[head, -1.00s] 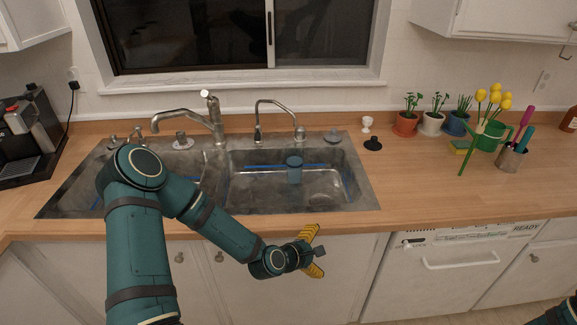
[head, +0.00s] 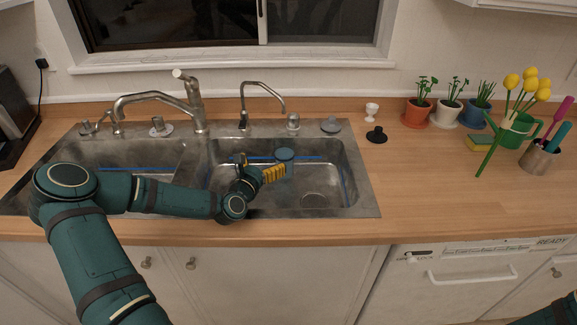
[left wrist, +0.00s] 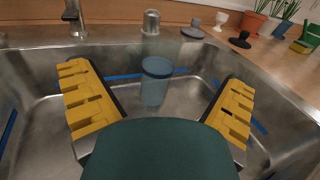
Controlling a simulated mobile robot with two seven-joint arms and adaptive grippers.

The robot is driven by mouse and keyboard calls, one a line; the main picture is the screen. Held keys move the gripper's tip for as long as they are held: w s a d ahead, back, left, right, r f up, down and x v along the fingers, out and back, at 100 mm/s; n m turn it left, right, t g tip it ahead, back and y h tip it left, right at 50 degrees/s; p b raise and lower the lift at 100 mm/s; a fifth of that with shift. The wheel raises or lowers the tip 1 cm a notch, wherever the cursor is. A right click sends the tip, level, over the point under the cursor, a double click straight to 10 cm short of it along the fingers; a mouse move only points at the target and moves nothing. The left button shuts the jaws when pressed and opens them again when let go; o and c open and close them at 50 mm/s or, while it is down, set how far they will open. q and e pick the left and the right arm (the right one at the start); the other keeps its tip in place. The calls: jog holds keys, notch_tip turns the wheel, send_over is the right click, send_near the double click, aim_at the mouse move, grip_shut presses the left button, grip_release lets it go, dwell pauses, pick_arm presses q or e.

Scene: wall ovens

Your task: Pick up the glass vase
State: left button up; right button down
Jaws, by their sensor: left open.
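The glass vase (head: 285,157) is a bluish, see-through cylinder standing upright in the right basin of the sink. In the head view its lower part is partly hidden by my left gripper (head: 258,167). In the left wrist view the vase (left wrist: 155,82) stands ahead, between the lines of the two yellow fingers and a little beyond their tips. My left gripper (left wrist: 157,90) is open and empty, its fingers spread wide to either side of the vase, with no contact to be seen. My right gripper is not in view; only a bit of my right arm shows at the lower right.
The metal sink (head: 362,206) has walls around the basin. A curved faucet (head: 262,88) rises behind it. Potted plants (head: 418,112), a green watering can (head: 515,130) and a utensil cup (head: 539,158) stand on the right counter. The counter's front right is clear.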

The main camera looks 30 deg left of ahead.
aim_at(280, 145)
pick_arm(q)
jog(key=w, duration=0.4)
jog(key=w+a+f+b, duration=0.1)
jog(key=w, duration=0.8)
jog(key=shift+w+a+f, duration=0.1)
jog(key=shift+a+f, duration=0.05)
jog(key=shift+w+a+b, duration=0.1)
jog(key=shift+w+b, duration=0.2)
jog(key=shift+w, duration=0.2)
jog(key=c, duration=1.3)
